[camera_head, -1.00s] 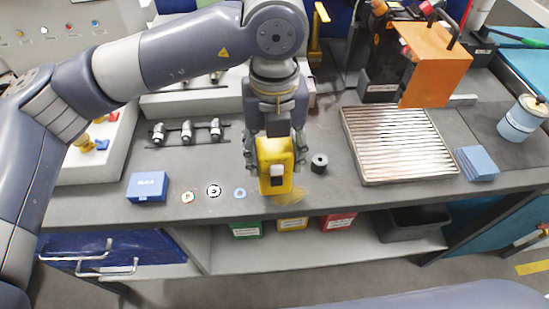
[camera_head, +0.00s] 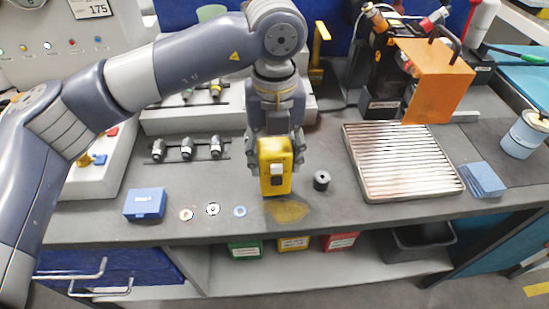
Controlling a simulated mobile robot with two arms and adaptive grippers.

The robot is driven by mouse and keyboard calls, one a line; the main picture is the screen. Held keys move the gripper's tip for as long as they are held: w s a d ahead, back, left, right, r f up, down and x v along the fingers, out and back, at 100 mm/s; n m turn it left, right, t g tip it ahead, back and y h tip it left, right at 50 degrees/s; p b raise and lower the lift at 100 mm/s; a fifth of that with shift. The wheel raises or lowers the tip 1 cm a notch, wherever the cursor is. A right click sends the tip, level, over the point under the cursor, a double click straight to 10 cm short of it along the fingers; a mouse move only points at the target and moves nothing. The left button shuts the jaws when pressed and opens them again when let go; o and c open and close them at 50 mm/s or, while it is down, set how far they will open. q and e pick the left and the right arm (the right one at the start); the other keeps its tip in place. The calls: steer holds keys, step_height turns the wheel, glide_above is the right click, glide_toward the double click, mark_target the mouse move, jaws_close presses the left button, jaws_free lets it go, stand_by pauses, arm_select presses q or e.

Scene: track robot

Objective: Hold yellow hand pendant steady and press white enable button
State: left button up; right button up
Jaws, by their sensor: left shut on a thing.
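My left gripper (camera_head: 274,143) comes down from above and is shut on the pendant's upper part, one finger on each side. The button face is uncovered, and no finger touches it. My right gripper is not in view.
A ribbed metal tray (camera_head: 403,160) lies further right. A blue box (camera_head: 145,204) and small rings (camera_head: 213,209) lie to the left.

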arm_select(q)
steer(key=shift+w+d+f+b, duration=0.15)
steer(key=shift+w+f, duration=0.1)
steer(key=shift+w, duration=0.4)
steer(key=shift+w+f+b, duration=0.15)
steer(key=shift+w+f, duration=0.05)
steer(key=shift+w, duration=0.4)
steer(key=shift+w+f, duration=0.2)
steer(key=shift+w, duration=0.4)
steer(key=shift+w+f, duration=0.15)
steer(key=shift+w, duration=0.45)
steer(key=shift+d, duration=0.1)
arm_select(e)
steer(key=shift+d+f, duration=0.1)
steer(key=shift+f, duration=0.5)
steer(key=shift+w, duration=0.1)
arm_select(q)
steer(key=shift+o, duration=1.2)
steer(key=c, duration=0.4)
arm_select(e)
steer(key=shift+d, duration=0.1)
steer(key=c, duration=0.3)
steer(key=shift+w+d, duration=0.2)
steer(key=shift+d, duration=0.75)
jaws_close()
